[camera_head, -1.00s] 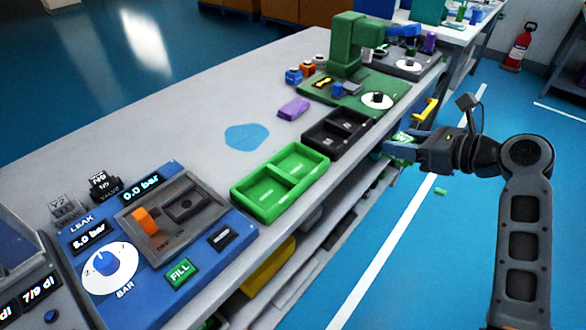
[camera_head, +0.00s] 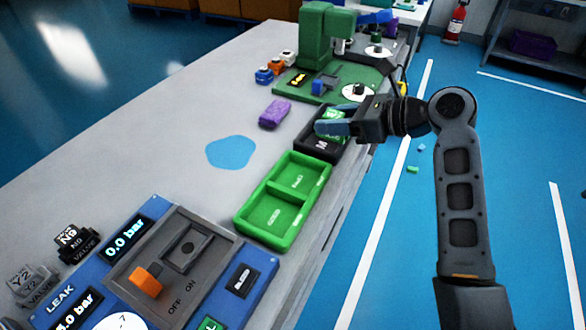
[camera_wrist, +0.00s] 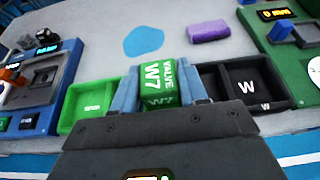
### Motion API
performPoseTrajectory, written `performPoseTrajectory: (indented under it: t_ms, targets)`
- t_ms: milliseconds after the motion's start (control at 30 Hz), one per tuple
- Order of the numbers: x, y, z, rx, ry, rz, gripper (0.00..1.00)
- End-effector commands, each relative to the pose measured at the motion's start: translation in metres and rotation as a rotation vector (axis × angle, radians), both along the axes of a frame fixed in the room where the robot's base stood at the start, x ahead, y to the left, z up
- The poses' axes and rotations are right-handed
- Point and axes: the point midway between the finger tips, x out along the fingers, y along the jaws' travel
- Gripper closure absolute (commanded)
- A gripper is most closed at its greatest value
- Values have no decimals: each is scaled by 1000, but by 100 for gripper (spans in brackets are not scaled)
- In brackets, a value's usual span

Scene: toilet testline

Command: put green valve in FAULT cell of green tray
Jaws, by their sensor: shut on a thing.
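The green valve (camera_wrist: 158,82), marked W7, is between the two blue fingers of my gripper (camera_wrist: 160,95) in the wrist view. My gripper is shut on it. In the head view, my gripper (camera_head: 330,124) holds the green valve (camera_head: 334,113) over the black tray, beyond the green tray. The green tray (camera_head: 309,209) has two cells, and both look empty. Its labels are too small to read, so I cannot tell which cell is FAULT. In the wrist view, the green tray (camera_wrist: 68,117) is left of the valve and partly hidden by my gripper.
The black tray (camera_wrist: 247,97) lies beside the green tray. A purple block (camera_head: 275,113) and a flat blue patch (camera_head: 231,152) are on the grey table. A blue test panel (camera_head: 262,268) stands at the near end, a green machine (camera_head: 313,40) at the far end.

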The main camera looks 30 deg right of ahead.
Motion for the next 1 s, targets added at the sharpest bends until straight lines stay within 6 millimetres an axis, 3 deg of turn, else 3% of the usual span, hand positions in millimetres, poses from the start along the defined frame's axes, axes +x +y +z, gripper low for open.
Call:
performPoseTrajectory:
  t_ms: [200,400,633,867,1000]
  targets:
    - [-5,47,-29,0,1,3,93]
    - [-7,75,-46,-1,-1,0,93]
    - [-8,83,-56,1,1,0,93]
    - [-8,82,-87,1,1,-3,93]
    - [-8,82,-89,0,-2,-1,93]
